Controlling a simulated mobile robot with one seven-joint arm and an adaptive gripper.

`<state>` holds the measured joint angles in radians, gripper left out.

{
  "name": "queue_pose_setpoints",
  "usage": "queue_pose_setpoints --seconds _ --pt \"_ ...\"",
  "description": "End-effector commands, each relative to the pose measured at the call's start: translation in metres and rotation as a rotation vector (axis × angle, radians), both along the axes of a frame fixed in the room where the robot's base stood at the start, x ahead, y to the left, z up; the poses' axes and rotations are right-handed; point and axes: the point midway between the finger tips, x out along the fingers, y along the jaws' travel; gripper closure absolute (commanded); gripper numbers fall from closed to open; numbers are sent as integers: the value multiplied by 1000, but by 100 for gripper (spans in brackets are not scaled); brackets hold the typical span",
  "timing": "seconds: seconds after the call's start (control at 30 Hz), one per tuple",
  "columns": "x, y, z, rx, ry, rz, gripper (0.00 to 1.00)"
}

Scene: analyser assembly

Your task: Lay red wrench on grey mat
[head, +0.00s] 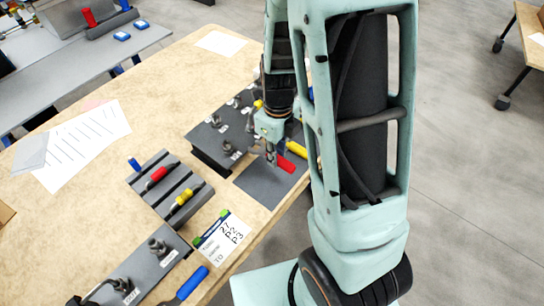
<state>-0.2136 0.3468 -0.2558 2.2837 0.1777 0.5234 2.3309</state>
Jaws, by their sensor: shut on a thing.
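My gripper (271,158) is shut on the red wrench (286,163). The wrench's red handle sticks out to the right of the fingers, over the grey mat (258,187). Its other end is hidden or too small to make out. The mat is a flat dark grey patch near the table's right edge, and my arm covers part of the view to its right. I cannot tell whether the wrench touches the mat or is just above it.
A dark fixture plate (207,147) with labelled fittings stands behind the mat. A slotted grey rack (172,187) at left holds red- and yellow-handled tools. A labelled card (222,236) and a blue-handled tool (191,284) lie nearer. Papers (85,143) lie far left.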

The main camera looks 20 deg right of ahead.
Motion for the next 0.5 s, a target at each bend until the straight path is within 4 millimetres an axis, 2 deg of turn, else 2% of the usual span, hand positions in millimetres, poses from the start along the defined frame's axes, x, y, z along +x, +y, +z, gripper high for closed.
queue_pose_setpoints --seconds 0.27,0.5 --pt "1 -2 -7 -1 -1 -1 100" --pt "1 -2 -28 -1 -1 -1 100"
